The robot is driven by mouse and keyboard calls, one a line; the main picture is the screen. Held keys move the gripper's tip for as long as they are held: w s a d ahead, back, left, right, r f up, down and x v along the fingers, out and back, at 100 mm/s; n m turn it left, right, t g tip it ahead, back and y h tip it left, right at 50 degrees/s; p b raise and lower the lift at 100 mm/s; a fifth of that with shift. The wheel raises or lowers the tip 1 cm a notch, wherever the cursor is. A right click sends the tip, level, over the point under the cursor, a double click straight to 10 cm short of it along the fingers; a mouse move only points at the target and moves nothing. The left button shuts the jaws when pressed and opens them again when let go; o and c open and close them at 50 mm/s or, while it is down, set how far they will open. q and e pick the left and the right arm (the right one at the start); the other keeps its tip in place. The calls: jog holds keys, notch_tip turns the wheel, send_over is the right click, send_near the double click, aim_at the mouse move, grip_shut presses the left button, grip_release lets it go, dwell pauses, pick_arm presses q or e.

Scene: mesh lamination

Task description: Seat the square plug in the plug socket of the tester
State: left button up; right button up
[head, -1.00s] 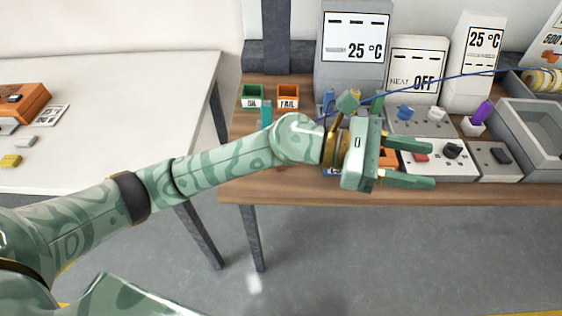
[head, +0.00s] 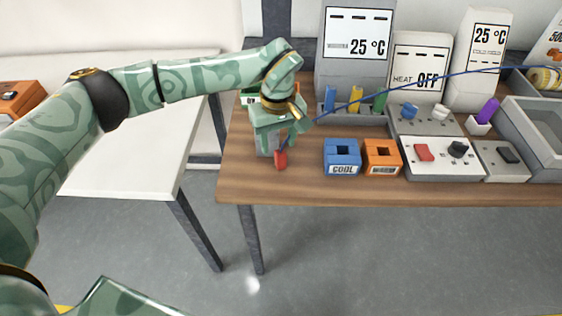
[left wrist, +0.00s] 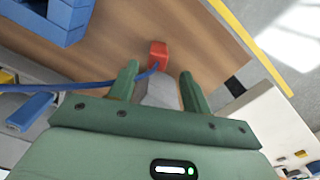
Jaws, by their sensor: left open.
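My left gripper (head: 281,135) points down over the left part of the brown table, open. In the left wrist view its two fingers (left wrist: 159,82) are apart, with a grey block (left wrist: 160,93) showing between and below them. A red block (left wrist: 158,54) lies just beyond the fingertips; it also shows below the gripper in the head view (head: 281,160). A blue cable (left wrist: 90,85) runs to the red block; whether it joins the red or the grey block is unclear. I cannot tell for sure which piece is the square plug or the tester's socket; the gripper hides part of this spot.
A blue COOL block (head: 342,157) and an orange block (head: 382,158), each with a square hole, stand to the right. A switch panel (head: 437,158) lies farther right. The blue cable spans the table above them. The front table strip is clear.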

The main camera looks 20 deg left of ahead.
aim_at(281, 152)
pick_arm(q)
jog(key=f, duration=0.1)
jog(key=f+b, duration=0.1)
jog(key=f, duration=0.3)
jog(key=shift+d+f, duration=0.25)
jog(key=shift+d, duration=0.05)
jog(key=shift+f+b, duration=0.3)
jog(key=shift+f, duration=0.1)
jog(key=shift+c, duration=0.3)
grip_shut()
